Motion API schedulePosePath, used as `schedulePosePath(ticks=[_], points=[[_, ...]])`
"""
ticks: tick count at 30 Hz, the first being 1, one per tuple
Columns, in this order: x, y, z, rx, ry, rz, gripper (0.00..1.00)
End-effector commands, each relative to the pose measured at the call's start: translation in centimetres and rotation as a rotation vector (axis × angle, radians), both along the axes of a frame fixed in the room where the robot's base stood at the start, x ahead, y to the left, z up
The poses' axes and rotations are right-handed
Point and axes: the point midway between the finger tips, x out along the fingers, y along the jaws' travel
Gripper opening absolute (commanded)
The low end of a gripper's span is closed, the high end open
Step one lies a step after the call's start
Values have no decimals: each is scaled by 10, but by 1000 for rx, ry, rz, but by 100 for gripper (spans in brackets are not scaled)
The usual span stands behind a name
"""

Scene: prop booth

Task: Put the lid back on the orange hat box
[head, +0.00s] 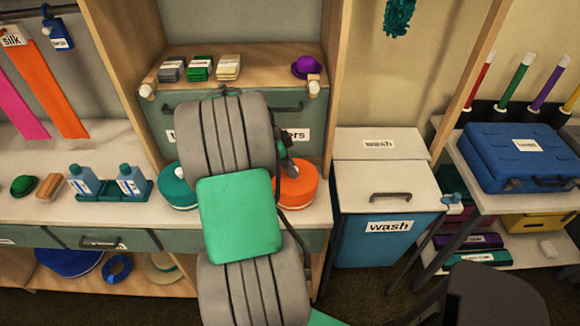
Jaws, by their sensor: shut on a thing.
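The orange hat box (297,187) stands on the white counter just right of my arm, its left part hidden by the arm. Its round orange top shows, with a pale band low on its side. My gripper (284,162) is at the upper left edge of that orange top, mostly hidden behind my arm's wrist. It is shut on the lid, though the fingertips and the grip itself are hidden. I cannot tell from this view whether the lid is seated or held just above the box.
A teal hat box (175,187) stands left of my arm. A green drawer front (240,107) and a shelf with a purple hat (307,67) are behind. A wash bin (386,195) stands to the right. Bottles (132,180) stand on the left counter.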

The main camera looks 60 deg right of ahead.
Motion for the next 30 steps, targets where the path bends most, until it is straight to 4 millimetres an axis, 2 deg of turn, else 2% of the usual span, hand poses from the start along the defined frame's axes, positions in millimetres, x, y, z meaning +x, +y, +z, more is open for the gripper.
schedulePosePath(ticks=[2, 3, 12, 17, 25, 30], points=[[0, 0, 0, 0, 0, 0, 0], [0, 0, 0, 0, 0, 0, 27], [0, 0, 0, 0, 0, 0, 51], [0, 0, 0, 0, 0, 0, 51], [0, 0, 0, 0, 0, 0, 72], [0, 0, 0, 0, 0, 0, 73]])
